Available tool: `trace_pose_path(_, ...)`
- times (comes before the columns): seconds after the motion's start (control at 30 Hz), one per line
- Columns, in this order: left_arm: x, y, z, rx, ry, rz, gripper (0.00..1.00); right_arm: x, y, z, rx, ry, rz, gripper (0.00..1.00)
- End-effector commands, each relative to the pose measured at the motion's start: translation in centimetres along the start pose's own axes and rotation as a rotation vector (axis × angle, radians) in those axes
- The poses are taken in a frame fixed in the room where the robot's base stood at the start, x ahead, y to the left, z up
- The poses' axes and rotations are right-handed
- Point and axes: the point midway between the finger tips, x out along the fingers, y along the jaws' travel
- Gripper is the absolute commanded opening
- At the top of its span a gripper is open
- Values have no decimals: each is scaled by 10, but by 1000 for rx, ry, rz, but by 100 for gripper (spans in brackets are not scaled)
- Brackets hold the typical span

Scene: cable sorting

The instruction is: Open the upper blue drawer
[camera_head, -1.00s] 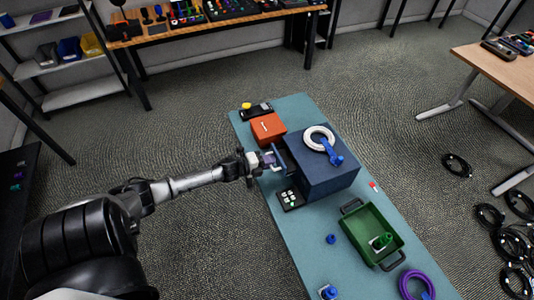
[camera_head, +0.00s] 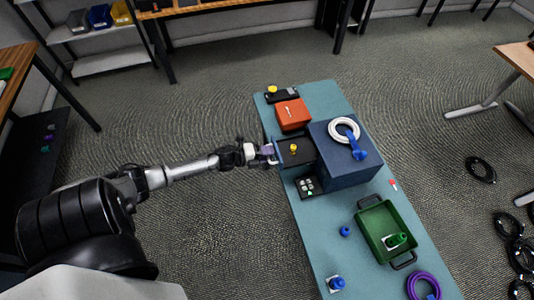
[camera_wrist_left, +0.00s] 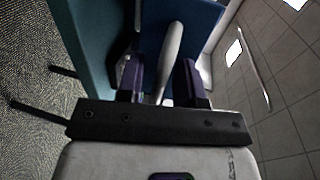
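The blue drawer box (camera_head: 345,160) stands on the teal table, and its upper drawer (camera_head: 296,152) is pulled out toward the left. The drawer's dark inside shows, with a small yellow object (camera_head: 295,149) in it. My left gripper (camera_head: 268,151) is at the drawer's front, at the handle. In the left wrist view, the pale handle bar (camera_wrist_left: 172,60) lies between the two purple-dark fingers (camera_wrist_left: 161,80), close to the right one, with a gap on the left. Any lower drawer is hidden. My right gripper is out of view.
An orange box (camera_head: 292,115) stands behind the drawer, and a black keypad (camera_head: 308,185) lies in front of it. A white cable coil (camera_head: 344,129) with a blue connector rests on the box. A green tray (camera_head: 368,221) and a purple coil (camera_head: 423,286) are nearer on the teal table (camera_head: 310,228).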

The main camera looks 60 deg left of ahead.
Motion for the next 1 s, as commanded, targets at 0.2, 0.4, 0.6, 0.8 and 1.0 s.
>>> trace_pose_path(0.2,0,0,0,0,1,-1,37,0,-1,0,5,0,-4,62)
trace_pose_path(0.4,-9,0,0,0,1,1,37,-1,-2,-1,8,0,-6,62)
trace_pose_path(0.6,-42,0,-1,-1,1,3,37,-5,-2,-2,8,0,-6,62)
trace_pose_path(0.8,-80,0,-1,-1,1,3,37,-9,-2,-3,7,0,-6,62)
trace_pose_path(1.0,-112,0,-1,0,1,2,37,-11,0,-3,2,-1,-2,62)
